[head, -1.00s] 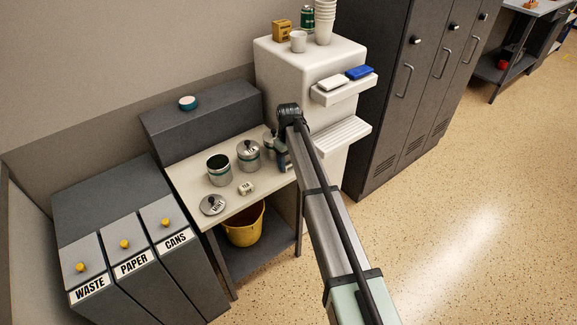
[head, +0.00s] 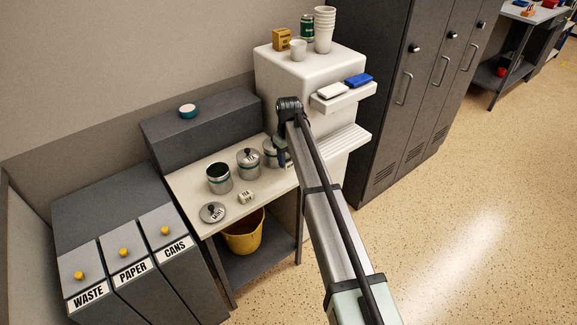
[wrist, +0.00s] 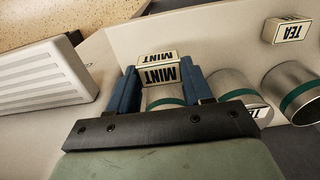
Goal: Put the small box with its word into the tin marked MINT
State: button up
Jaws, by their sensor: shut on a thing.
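My gripper (wrist: 158,86) is shut on a small pale box marked MINT (wrist: 158,74), its blue fingers on either side. In the head view my arm hides the box and partly covers the rightmost tin (head: 270,154); in the wrist view a green-banded tin (wrist: 163,96) shows just beyond the box. An open, dark-inside tin (head: 219,179) stands at the left, apart from my gripper. A tin with a knobbed lid (head: 249,164) stands between them. A loose lid marked MINT (head: 213,213) lies on the table. A second small box marked TEA (head: 246,197) lies near the front edge.
The tins stand on a light table (head: 190,180) with a yellow bucket (head: 243,235) below. A white dispenser (head: 300,80) with jutting trays is close at the right. Waste bins (head: 120,245) stand at the left.

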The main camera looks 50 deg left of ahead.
aim_at(288, 160)
notch_tip(288, 160, up, 5)
jog(key=shift+f, duration=0.1)
dwell(0.4)
jog(key=s+a+r, duration=0.2)
jog(key=s, duration=0.5)
jog(key=s+a+r, duration=0.3)
jog(key=s, duration=0.5)
jog(key=s+a+r, duration=0.3)
jog(key=s, duration=0.4)
jog(key=shift+s+a+r, duration=0.15)
jog(key=shift+a+r, duration=0.05)
jog(key=shift+f, duration=2.95)
